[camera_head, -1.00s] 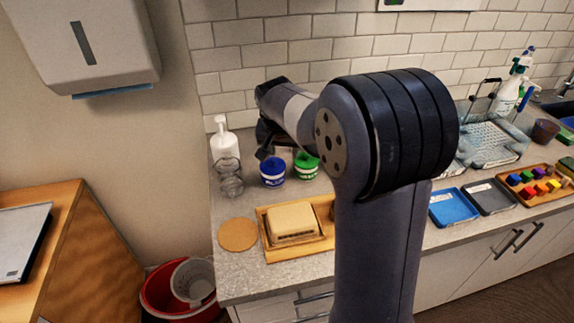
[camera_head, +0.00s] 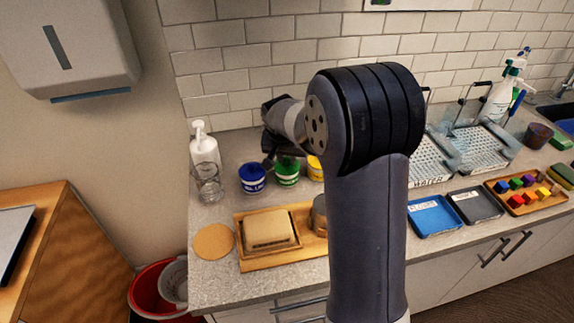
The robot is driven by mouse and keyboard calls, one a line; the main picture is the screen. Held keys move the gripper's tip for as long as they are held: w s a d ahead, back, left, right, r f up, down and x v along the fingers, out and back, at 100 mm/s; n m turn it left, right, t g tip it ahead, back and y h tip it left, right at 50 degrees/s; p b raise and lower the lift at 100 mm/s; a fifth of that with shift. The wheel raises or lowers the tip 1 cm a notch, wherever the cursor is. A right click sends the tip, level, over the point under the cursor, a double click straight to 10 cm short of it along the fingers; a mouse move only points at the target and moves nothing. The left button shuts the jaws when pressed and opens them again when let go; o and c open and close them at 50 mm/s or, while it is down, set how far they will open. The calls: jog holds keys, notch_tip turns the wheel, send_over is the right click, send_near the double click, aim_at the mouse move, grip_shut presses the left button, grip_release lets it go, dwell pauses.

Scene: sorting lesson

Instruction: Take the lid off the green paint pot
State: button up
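The green paint pot (camera_head: 288,174) stands upright on the counter, between a blue pot (camera_head: 252,179) and a partly hidden yellow pot (camera_head: 316,169). Its top is partly covered by the dark end of my arm, so I cannot make out its lid clearly. My gripper (camera_head: 271,160) points down at the upper left of the green pot, over the gap towards the blue pot. Its fingers are small and dark, and I cannot tell whether they are open or touch the pot.
A clear jar (camera_head: 208,187) and a white pump bottle (camera_head: 203,146) stand left of the pots. A wooden tray (camera_head: 283,261) with a beige block (camera_head: 268,230) lies in front. A blue tray (camera_head: 434,215) and wire racks stand right. My arm hides the middle counter.

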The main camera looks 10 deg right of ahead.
grip_shut()
